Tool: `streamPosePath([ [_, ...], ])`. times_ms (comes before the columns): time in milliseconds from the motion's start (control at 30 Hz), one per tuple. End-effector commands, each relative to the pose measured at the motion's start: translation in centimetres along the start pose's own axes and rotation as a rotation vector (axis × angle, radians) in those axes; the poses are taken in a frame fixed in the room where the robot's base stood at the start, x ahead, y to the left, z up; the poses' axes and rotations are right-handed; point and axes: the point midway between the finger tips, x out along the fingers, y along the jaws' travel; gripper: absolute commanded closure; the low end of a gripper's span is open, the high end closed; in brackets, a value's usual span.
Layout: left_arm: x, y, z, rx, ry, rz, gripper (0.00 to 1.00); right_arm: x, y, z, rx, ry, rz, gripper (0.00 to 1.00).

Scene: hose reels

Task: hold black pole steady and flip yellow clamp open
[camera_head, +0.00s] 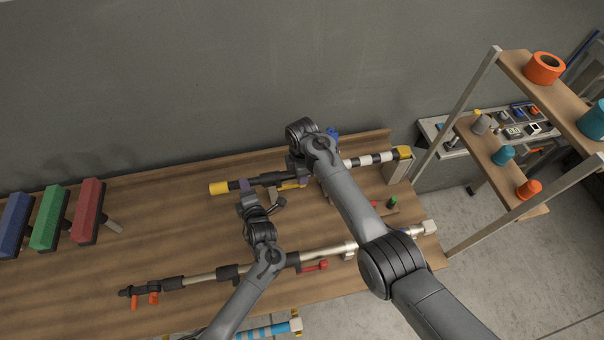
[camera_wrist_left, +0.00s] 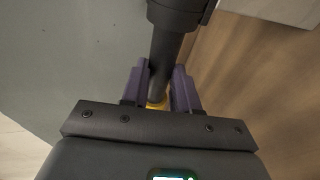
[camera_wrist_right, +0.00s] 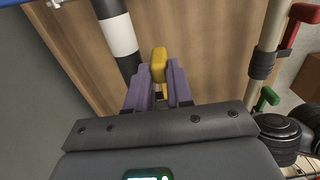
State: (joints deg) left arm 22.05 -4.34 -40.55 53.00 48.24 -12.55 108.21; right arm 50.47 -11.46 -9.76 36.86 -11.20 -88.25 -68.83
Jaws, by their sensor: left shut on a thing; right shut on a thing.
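The black pole (camera_head: 268,179) lies along the back of the wooden table, with a yellow left end and a black-and-white striped right part. My left gripper (camera_head: 246,187) is shut around the pole's black section near the yellow end. In the left wrist view the pole (camera_wrist_left: 168,50) runs between the purple fingers. The yellow clamp (camera_wrist_right: 158,62) sticks up between the purple fingers of my right gripper (camera_wrist_right: 157,75), which is shut on it beside the striped section. In the head view my right arm hides most of the clamp.
A second pole (camera_head: 205,276) with red and orange levers lies nearer the table front. Blue, green and red brush blocks (camera_head: 88,209) stand at the left. A shelf (camera_head: 520,160) with tape rolls stands at the right. The table's left middle is clear.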

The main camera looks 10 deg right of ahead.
Motion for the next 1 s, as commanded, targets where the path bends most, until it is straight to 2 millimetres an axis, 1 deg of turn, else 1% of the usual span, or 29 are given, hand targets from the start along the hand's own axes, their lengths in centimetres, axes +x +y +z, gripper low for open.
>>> streamPosePath([
  [267,0.0,-0.1,0.0,0.001,0.000,-0.001,1.00,0.0,0.0,0.0,0.003,0.000,0.000,1.00],
  [467,0.0,-0.1,0.0,0.001,0.000,-0.001,1.00,0.1,-0.3,-0.1,0.045,0.001,0.001,1.00],
  [667,0.0,-0.1,0.0,0.001,0.000,-0.001,1.00,0.1,-1.2,-0.1,0.156,0.001,0.002,1.00],
  [1000,0.0,-0.1,0.0,0.000,0.000,-0.001,1.00,0.1,-3.3,-0.8,0.447,0.001,0.001,1.00],
])
